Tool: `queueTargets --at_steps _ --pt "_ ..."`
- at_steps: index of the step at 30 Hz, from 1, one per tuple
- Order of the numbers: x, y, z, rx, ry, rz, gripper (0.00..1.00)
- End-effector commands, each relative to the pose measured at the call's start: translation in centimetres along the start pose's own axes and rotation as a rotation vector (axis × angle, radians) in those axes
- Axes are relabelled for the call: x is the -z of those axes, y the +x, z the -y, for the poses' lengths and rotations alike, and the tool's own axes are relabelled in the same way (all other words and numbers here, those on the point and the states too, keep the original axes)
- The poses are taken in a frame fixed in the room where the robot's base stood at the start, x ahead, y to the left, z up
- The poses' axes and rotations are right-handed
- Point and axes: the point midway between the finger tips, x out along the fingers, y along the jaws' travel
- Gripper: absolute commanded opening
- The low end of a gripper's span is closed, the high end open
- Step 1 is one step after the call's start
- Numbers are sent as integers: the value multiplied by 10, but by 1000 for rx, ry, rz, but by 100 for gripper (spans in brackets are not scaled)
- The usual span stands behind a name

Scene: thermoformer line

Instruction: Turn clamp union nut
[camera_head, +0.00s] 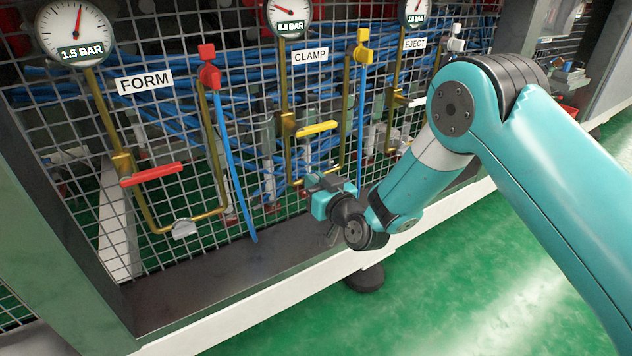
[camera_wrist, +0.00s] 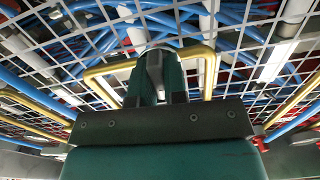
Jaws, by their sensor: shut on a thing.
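The clamp line is a brass pipe (camera_head: 287,92) under the CLAMP label (camera_head: 310,55), bent in a U in front of the mesh. My gripper (camera_head: 316,184) is at the bottom run of this U, with its fingers towards the mesh. In the wrist view my gripper (camera_wrist: 156,68) is between the two legs of the brass pipe (camera_wrist: 209,72). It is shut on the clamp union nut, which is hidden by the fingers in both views. The clamp line's yellow valve lever (camera_head: 317,128) lies nearly level above my gripper.
The form line on the left has a red lever (camera_head: 151,174) and its own grey union nut (camera_head: 184,229). The eject line is at the right, partly behind my arm. Blue hoses (camera_head: 232,170) hang close by. A dark ledge (camera_head: 190,280) runs below the mesh.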

Motion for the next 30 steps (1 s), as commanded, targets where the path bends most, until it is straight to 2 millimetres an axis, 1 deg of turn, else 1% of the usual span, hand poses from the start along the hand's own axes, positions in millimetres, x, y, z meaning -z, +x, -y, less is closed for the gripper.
queueTargets --at_steps 8,30 --pt "2 -1 -1 -1 190 1 0" --pt "1 -1 -5 -4 891 2 0"
